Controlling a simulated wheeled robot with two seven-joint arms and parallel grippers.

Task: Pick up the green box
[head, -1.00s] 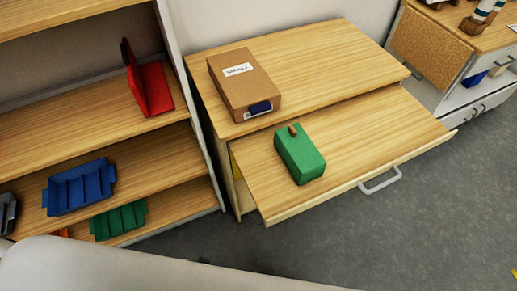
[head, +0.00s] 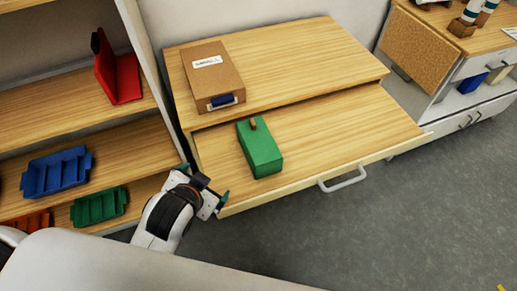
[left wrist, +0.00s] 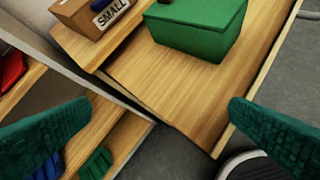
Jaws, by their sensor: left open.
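The green box (head: 260,150) sits on the pulled-out wooden shelf of the table, with a small brown piece on its top. It also shows at the top of the left wrist view (left wrist: 197,27). My left gripper (head: 208,195) is at the front left corner of the shelf, left of and nearer than the box, apart from it. Its two green fingers are spread, with nothing between them in the left wrist view (left wrist: 160,125). My right gripper is in neither view.
A brown cardboard box (head: 208,75) marked small stands on the tabletop behind the green box. The pulled-out shelf (head: 350,125) is clear to the right, with a metal handle (head: 343,179). A shelf unit (head: 50,115) on the left holds a red holder and blue and green trays.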

